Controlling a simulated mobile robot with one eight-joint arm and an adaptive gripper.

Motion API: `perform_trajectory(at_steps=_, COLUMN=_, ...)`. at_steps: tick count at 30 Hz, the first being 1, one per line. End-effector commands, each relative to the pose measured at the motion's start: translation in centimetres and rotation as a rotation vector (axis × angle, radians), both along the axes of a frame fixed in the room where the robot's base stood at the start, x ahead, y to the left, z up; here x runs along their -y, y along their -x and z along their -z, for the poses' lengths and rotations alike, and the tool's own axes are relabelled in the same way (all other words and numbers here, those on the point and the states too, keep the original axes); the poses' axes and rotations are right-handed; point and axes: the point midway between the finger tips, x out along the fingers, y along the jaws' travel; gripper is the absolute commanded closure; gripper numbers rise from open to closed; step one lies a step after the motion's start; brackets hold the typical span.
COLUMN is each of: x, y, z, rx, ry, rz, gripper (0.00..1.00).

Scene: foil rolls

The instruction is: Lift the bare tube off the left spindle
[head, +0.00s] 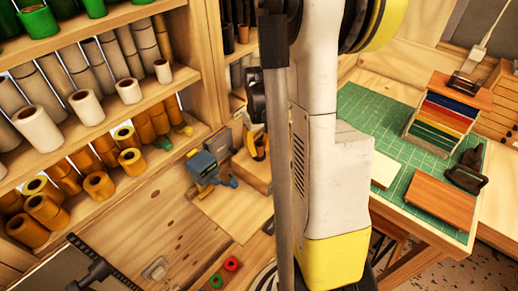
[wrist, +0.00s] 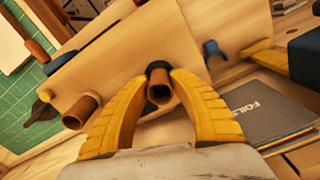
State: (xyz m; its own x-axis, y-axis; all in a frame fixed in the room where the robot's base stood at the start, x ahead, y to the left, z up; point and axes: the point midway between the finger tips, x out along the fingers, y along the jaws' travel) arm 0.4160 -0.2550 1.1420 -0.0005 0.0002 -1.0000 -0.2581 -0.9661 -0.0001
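In the wrist view a bare brown cardboard tube (wrist: 160,92) points its open end toward me, with a dark rounded part just behind its upper rim. My gripper (wrist: 159,80) has its two yellow fingers closed in on either side of this tube, tips touching it as far as I can see. A second brown tube (wrist: 82,110) sticks out to the left, outside the fingers. How the held tube sits on its spindle is hidden. In the head view my arm blocks the middle and my gripper does not show.
The wrist view shows a wooden board (wrist: 110,62) behind the tubes, a blue piece (wrist: 212,50), and a dark booklet (wrist: 250,112) at right. The head view shows shelves of rolls at left, a blue tool (head: 205,168), and a green mat (head: 365,112) with a colored rack (head: 450,110).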

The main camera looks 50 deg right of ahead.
Motion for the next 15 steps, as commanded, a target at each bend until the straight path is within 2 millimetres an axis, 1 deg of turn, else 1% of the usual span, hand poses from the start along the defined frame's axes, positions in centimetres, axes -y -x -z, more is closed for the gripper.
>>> perform_trajectory(at_steps=10, x=0.0, y=0.0, z=-0.2, rx=0.000, ry=0.000, rz=0.000, gripper=0.85)
perform_trajectory(at_steps=13, x=0.0, y=0.0, z=-0.7, rx=0.000, ry=0.000, rz=0.000, gripper=0.85)
perform_trajectory(at_steps=15, x=0.0, y=0.0, z=-1.5, rx=0.000, ry=0.000, rz=0.000, gripper=0.85)
